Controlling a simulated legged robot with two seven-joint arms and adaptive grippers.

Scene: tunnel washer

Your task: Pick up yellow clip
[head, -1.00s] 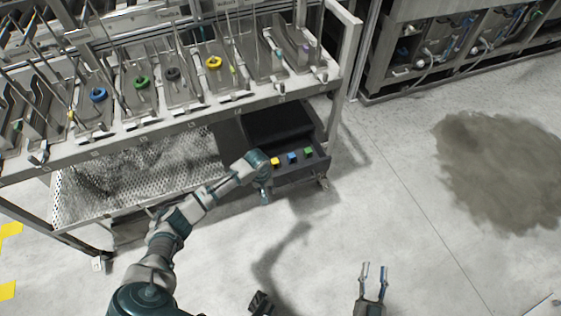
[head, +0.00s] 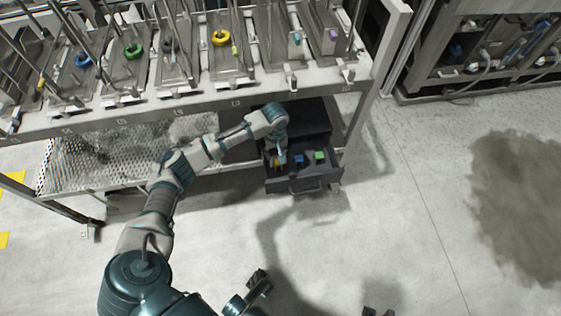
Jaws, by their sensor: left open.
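The yellow clip (head: 276,163) lies in the left part of an open dark drawer (head: 305,183) under the rack. It is small and partly hidden by my left gripper. My left gripper (head: 280,157) is open, pointing down into the drawer at the yellow clip. I cannot tell whether its fingers are around the clip or just above it. A blue clip (head: 299,159) and a green clip (head: 319,156) lie to the right in the same drawer. Small dark tips at the bottom edge (head: 378,312) may belong to my right gripper; its opening cannot be made out.
The rack (head: 235,104) stands above the drawer, with yellow (head: 221,38), green (head: 133,50) and blue (head: 83,60) rings on its trays. A perforated shelf (head: 110,168) lies left of the drawer. The floor to the right is open, with a dark stain (head: 520,200).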

